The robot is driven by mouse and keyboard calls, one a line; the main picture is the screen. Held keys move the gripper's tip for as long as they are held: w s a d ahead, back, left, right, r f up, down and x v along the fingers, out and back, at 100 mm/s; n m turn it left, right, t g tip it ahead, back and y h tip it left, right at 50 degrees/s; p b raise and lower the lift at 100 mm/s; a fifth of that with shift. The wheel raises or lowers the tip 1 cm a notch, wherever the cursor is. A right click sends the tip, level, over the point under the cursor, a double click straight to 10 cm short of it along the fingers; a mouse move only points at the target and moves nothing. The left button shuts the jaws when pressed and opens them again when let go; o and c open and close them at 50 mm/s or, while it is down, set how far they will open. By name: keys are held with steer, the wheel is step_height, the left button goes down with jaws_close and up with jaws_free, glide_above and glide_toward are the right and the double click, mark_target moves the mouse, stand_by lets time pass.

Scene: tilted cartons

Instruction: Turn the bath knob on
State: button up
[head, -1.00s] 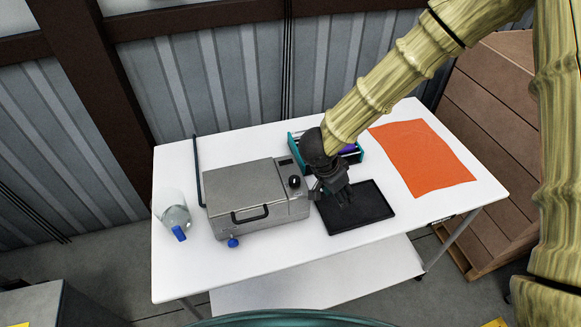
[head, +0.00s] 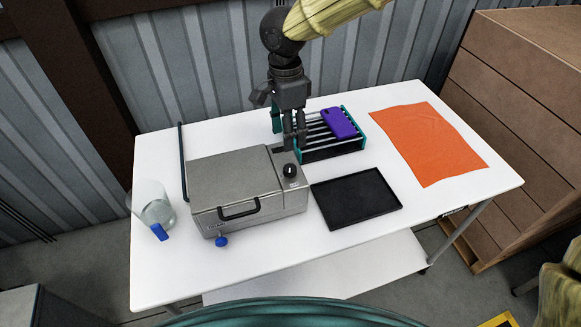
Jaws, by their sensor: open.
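The bath (head: 235,184) is a grey metal box with a closed lid and a dark front handle, on the left half of the white table. Its black round knob (head: 290,171) is on top of the right-hand panel, in plain view, with a pale mark on it. My gripper (head: 294,145) points down just behind the knob, in front of the rack's left end in the picture. It is open and empty, and appears apart from the knob. Its exact height above the bath is hard to tell.
A teal rack (head: 362,143) with a purple item (head: 339,122) stands behind a black tray (head: 352,200). An orange cloth (head: 428,143) lies at right. A blue valve (head: 221,241) sticks out at the bath's front.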

mark_target(290, 167)
steer(key=f+p, duration=0.1)
steer(key=f, duration=0.6)
steer(key=s+f+p, duration=0.1)
steer(key=f, duration=0.2)
steer(key=shift+d+f+p, duration=0.2)
steer(key=shift+f+p, duration=0.05)
steer(key=shift+p, duration=0.05)
steer(key=shift+c, duration=0.4)
steer(key=c, duration=0.9)
